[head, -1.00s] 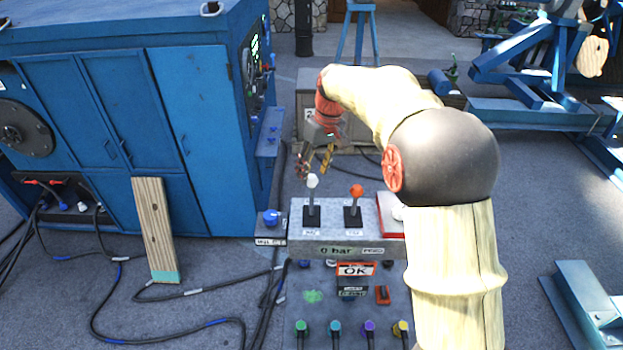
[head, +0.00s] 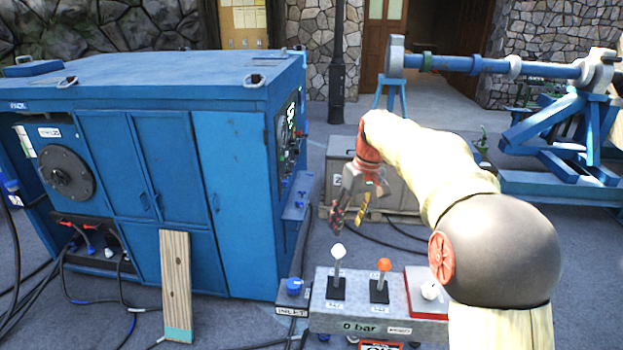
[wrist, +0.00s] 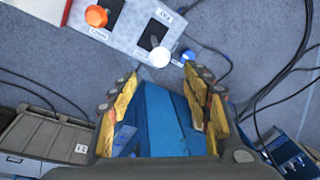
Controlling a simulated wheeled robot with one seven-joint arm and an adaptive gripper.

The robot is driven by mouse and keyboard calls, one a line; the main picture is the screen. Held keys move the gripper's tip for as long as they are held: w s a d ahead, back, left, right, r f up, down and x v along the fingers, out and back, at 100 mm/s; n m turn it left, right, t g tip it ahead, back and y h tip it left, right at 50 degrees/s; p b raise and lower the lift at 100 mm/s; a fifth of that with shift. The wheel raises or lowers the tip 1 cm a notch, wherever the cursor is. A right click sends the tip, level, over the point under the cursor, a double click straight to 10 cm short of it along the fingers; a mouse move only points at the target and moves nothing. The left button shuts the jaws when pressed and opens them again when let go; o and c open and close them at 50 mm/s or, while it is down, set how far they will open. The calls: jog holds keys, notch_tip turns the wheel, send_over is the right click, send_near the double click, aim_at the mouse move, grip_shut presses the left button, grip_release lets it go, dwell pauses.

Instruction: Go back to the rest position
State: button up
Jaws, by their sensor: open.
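My gripper (head: 348,215) hangs from my raised arm above and behind the grey control box (head: 357,322) in the head view. In the wrist view my gripper (wrist: 158,100) has its yellow and dark fingers spread apart with nothing between them.
A large blue cabinet (head: 235,150) stands at left with a wooden plank (head: 176,285) leaning on it. A grey crate (head: 400,188) is behind my gripper. A blue reel stand (head: 560,140) is at right. Black cables (head: 90,301) lie on the floor.

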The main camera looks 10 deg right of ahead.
jog(key=s+a+f+m+t+b, duration=0.1)
jog(key=s+f+b, duration=0.7)
jog(key=s, duration=0.3)
jog(key=s+a+f+m+t+h+b, duration=0.1)
jog(key=s+f+t+b, duration=0.1)
jog(key=s+f+b, duration=0.6)
jog(key=s+a+f+m+t+h+b, duration=0.1)
jog(key=s+f+b, duration=0.7)
jog(key=s, duration=0.8)
jog(key=shift+a+f+t+b, duration=0.3)
jog(key=shift+a+f+b, duration=0.1)
jog(key=shift+f, duration=0.35)
